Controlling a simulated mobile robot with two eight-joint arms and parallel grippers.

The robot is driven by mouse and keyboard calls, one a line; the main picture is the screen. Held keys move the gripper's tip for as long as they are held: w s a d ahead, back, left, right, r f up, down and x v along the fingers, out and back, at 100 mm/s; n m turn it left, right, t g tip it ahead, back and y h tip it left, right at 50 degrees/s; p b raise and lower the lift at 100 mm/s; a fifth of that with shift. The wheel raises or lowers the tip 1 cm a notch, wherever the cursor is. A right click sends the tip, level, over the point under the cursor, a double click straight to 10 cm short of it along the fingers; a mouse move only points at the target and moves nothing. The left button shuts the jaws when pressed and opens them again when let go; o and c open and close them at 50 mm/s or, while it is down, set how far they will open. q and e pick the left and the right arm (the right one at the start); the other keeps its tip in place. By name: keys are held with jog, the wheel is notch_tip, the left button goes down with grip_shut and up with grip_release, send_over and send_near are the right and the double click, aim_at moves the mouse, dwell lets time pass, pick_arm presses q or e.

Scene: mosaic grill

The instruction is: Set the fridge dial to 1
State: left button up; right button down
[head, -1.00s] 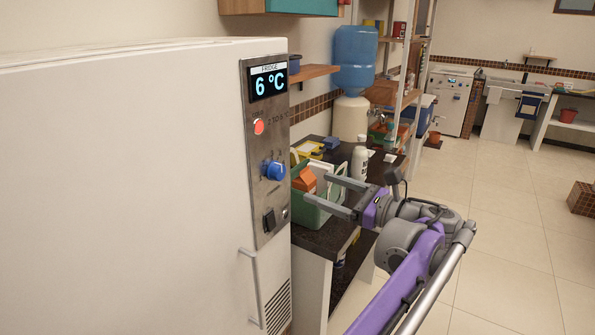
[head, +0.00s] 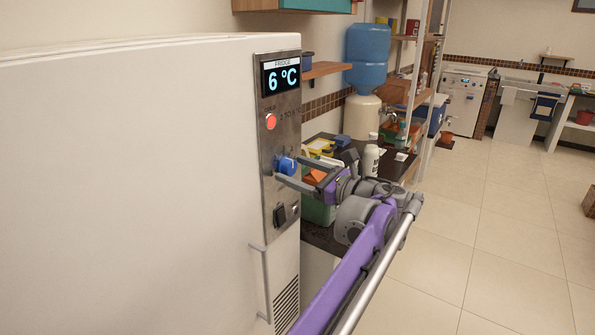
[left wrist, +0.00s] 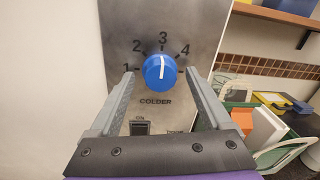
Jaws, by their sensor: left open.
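The blue fridge dial (head: 286,165) sits on the metal control panel (head: 272,208) of the white fridge. In the left wrist view the dial (left wrist: 160,70) has a white pointer line aimed upward, at about the 3. The marks 1, 2, 3 and 4 show around it, with COLDER printed below. My left gripper (head: 289,169) is open, with one finger on each side of the dial. In the left wrist view its fingertips (left wrist: 159,74) flank the dial's lower half; I cannot tell whether they touch it. My right gripper is not in view.
The display (head: 281,77) reads 6 °C, above a red light (head: 271,121). A black switch (head: 280,215) and a vertical handle (head: 265,285) lie below the dial. A dark counter (head: 325,238) with a green basket (head: 318,212) stands beside the fridge. The tiled floor at right is open.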

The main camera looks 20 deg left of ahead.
pick_arm(q)
grip_shut()
dwell(0.3)
jog(key=n+p, duration=0.2)
jog(key=n, duration=0.1)
jog(key=shift+r+p, duration=0.15)
jog(key=shift+p, duration=0.2)
jog(key=n+p, duration=0.3)
jog(key=n, duration=0.2)
jog(key=shift+n+y+p, duration=0.3)
jog(key=shift+y, duration=0.1)
jog(key=n+p, duration=0.3)
jog(key=n, duration=0.2)
jog(key=shift+w+n+g, duration=0.1)
jog(key=shift+n+g, duration=0.2)
jog(key=shift+n, duration=0.1)
jog(key=shift+f+n+p, duration=0.2)
jog(key=shift+n+p, duration=0.65)
jog(key=shift+n, duration=1.25)
